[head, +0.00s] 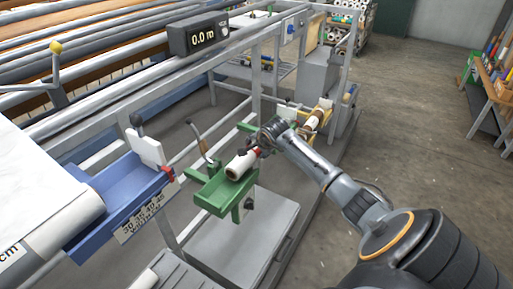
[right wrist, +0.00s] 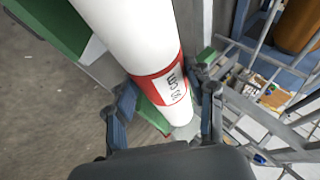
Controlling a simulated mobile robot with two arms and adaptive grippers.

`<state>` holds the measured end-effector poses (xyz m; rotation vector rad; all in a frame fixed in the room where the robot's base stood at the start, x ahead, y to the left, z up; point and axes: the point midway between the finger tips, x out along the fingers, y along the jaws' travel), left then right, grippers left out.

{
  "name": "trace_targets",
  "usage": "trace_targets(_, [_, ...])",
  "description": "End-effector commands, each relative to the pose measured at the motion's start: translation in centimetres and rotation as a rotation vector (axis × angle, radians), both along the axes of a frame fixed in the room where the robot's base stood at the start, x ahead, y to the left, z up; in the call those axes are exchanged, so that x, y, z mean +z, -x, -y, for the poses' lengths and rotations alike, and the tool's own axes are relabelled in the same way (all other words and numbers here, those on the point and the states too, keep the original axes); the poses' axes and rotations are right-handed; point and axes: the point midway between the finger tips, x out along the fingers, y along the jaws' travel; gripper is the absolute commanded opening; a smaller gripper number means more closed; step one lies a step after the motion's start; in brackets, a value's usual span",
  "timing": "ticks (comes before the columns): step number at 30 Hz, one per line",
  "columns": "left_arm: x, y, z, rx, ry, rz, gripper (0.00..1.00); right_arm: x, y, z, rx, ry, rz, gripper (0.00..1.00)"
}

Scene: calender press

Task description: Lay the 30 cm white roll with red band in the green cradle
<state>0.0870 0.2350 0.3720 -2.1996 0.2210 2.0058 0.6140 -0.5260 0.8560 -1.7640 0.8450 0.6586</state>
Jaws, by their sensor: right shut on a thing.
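The white roll with red band (head: 241,166) lies at a slant over the green cradle (head: 212,199) in the head view. From this angle I cannot tell whether it rests on the cradle or is just above it. My right gripper (head: 262,148) is at the roll's far end, shut on it near the red band. In the right wrist view the white roll (right wrist: 128,36) runs between the two fingers, with its red band and a "30 cm" label showing. Green surfaces show beside and behind the roll there. My left gripper is not in view.
A blue cradle (head: 115,193) with a number label stands to the left, beside a large white roll (head: 45,190). Grey frame posts stand close by.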

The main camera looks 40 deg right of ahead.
Motion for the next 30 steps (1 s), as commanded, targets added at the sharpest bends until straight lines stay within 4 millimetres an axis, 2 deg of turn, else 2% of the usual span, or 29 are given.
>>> trace_targets(20, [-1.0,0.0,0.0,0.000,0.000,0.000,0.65,-0.8,-0.1,0.1,0.001,0.002,0.003,0.06])
trace_targets(21, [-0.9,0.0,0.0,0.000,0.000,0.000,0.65,-0.7,-0.1,0.0,0.000,0.001,0.003,0.60])
trace_targets(24, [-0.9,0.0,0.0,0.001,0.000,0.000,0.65,-0.7,-0.1,0.0,0.000,0.001,0.002,0.81])
trace_targets(30, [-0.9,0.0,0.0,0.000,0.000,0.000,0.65,-0.8,0.0,0.0,0.000,0.000,0.001,0.81])
